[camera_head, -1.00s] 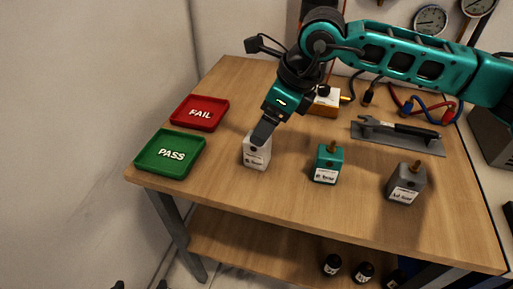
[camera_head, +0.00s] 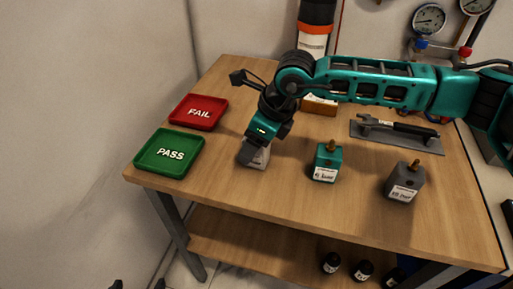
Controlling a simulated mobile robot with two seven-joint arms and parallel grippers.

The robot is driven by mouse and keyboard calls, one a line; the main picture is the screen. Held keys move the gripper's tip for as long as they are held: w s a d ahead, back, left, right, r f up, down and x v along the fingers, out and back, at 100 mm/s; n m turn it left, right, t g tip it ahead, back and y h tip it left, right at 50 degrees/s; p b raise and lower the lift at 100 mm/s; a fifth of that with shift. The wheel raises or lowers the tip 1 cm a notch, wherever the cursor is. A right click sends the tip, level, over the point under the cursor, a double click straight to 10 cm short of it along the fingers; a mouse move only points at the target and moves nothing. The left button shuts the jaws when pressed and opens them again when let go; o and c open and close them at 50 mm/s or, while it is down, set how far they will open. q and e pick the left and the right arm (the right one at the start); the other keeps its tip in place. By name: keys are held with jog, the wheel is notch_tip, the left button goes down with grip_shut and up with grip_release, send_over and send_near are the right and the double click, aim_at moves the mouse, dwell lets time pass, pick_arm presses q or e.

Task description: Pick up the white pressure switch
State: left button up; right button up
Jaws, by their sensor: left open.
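The white pressure switch (camera_head: 261,160) stands on the wooden workbench, right of the trays. My left gripper (camera_head: 249,152) is open and reaches down over it, its dark fingers covering the switch's top and left side. Whether the fingers touch the switch or straddle it cannot be told. Only the switch's lower right part and some of its label show. My right gripper is not in view.
A teal switch (camera_head: 326,165) and a grey switch (camera_head: 404,184) stand to the right. A red FAIL tray (camera_head: 181,121) and a green PASS tray (camera_head: 144,168) lie at left. A wrench lies on a grey tray (camera_head: 370,137) behind. The bench front (camera_head: 290,205) is clear.

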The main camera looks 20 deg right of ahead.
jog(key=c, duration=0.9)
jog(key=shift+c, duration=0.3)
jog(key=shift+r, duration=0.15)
